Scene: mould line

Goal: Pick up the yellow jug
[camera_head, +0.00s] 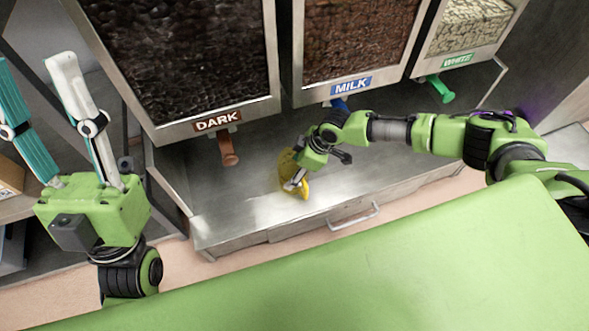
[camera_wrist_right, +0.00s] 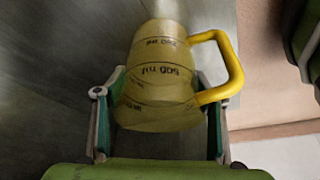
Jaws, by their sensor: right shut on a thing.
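The yellow jug (camera_head: 287,168) is at the metal counter, below and between the DARK and MILK dispensers. In the right wrist view the jug (camera_wrist_right: 160,72) shows measuring marks and a bright yellow handle on the right. My right gripper (camera_head: 296,180) is shut on the jug, with one finger on each side of its body; it also shows in the wrist view (camera_wrist_right: 160,120). I cannot tell whether the jug touches the counter. My left gripper (camera_head: 34,62) is raised at the far left, empty, its fingers wide open.
The metal counter (camera_head: 235,200) has free room around the jug. The dark dispenser's brown spout (camera_head: 228,150), the blue milk spout (camera_head: 340,103) and the green white-chocolate spout (camera_head: 441,90) hang above it. A drawer handle (camera_head: 354,216) sticks out in front.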

